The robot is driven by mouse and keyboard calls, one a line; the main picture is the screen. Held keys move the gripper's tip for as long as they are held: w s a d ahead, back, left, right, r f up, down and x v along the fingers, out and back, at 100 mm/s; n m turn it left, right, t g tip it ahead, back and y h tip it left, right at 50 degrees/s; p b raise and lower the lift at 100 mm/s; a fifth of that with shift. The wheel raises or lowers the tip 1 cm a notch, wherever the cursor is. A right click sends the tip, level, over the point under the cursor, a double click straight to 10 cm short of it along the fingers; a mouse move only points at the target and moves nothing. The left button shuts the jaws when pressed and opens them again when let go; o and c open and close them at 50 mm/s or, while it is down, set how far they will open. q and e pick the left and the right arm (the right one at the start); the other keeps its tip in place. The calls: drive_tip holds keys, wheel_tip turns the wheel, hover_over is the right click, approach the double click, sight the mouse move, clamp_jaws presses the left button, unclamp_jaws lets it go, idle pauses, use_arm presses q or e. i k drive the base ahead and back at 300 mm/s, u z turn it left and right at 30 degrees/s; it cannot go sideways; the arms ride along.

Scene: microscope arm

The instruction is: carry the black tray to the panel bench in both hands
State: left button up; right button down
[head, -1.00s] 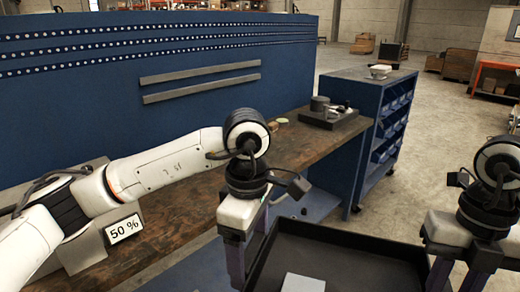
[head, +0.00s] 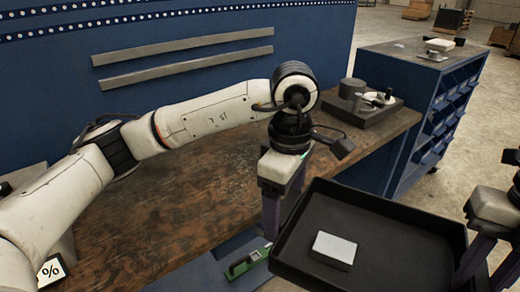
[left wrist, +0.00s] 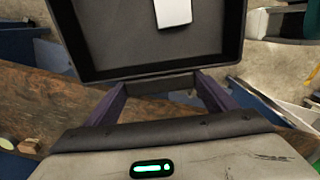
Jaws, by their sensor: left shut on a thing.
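The black tray (head: 372,212) is at the lower right of the head view, roughly level, with a small grey-white box (head: 334,249) lying in it. My left gripper (head: 284,212) is shut on the tray's left wall. In the left wrist view, the fingers of the left gripper (left wrist: 160,88) reach the near wall of the tray (left wrist: 145,72). My right gripper (head: 488,262) is at the tray's right wall; its fingertips are cut off by the frame edge, so its grip cannot be made out.
A wooden-topped bench (head: 185,200) stands before a blue panel (head: 200,95) with two grey rails. A dark base with round parts (head: 372,110) rests at its far end. A blue bin cabinet (head: 420,70) stands beyond it. A green object (head: 247,263) lies below the tray's left side.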

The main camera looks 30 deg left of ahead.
sight(245, 165)
drive_tip(key=i, duration=1.75)
drive_tip(key=u, duration=2.2)
